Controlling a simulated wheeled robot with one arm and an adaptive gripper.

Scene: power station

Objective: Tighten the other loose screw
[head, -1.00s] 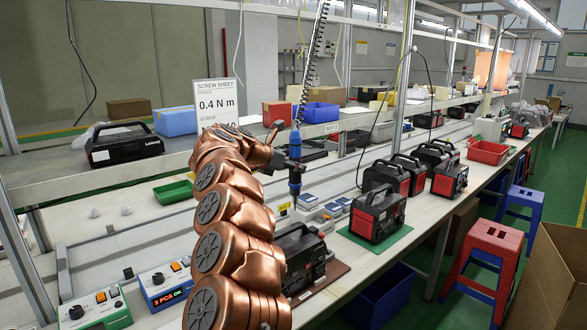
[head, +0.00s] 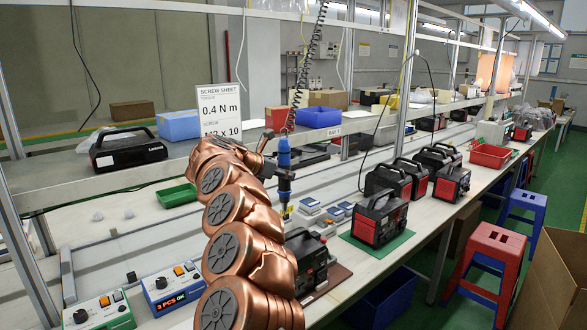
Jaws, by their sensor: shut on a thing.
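My gripper (head: 272,168), at the end of my copper-coloured arm, is shut on a blue and black screwdriver (head: 284,157). The screwdriver hangs upright from a coiled black cord, its blue body on top and its dark lower part pointing down. It is over the bench, above and slightly left of a black power station (head: 311,258). My arm hides the left part of this power station. It stands on a brown mat (head: 333,280). No screw can be made out in this view. The driver's bit is too small to tell whether it touches anything.
A screw sheet (head: 219,107) reads 0.4 N m. A control box (head: 172,287) shows "3 PCS OK", beside another box (head: 99,312). A power station (head: 379,220) on a green mat and several others stand to the right. A shelf (head: 70,188) runs behind.

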